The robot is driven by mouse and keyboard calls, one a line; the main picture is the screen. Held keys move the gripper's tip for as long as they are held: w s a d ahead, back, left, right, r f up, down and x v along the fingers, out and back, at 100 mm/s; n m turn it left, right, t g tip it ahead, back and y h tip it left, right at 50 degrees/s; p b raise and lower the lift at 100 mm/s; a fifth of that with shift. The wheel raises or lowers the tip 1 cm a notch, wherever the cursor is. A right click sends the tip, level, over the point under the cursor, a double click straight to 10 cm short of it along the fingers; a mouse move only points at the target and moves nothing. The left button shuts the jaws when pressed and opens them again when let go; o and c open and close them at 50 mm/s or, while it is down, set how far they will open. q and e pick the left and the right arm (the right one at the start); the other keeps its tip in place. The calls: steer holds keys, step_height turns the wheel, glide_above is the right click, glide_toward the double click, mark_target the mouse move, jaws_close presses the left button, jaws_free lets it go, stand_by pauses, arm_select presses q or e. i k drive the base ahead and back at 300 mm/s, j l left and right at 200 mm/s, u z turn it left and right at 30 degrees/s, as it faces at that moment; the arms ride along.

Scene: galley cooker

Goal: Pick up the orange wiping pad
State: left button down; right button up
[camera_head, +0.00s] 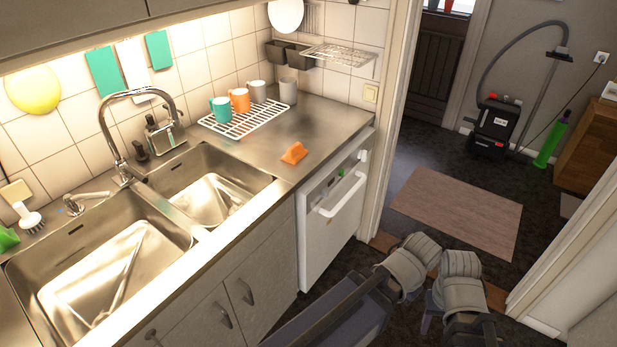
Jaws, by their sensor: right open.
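The orange wiping pad (294,153) lies on the bare steel counter, right of the small sink and near the counter's front edge. It is a small orange block with a raised top. Nothing touches or holds it. My right gripper (462,300) is low at the bottom right, in front of the floor and well away from the pad. It is open, and I see nothing held in it.
A white wire rack (247,118) with several cups stands behind the pad. Two steel sink basins (115,275) with a tall tap (106,132) lie to the left. A white appliance front (333,222) is below the counter. The counter around the pad is clear.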

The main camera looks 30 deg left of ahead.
mark_target(296, 152)
steer(key=i+u, duration=0.7)
steer(key=i+l+u, duration=0.2)
steer(key=u, duration=0.15)
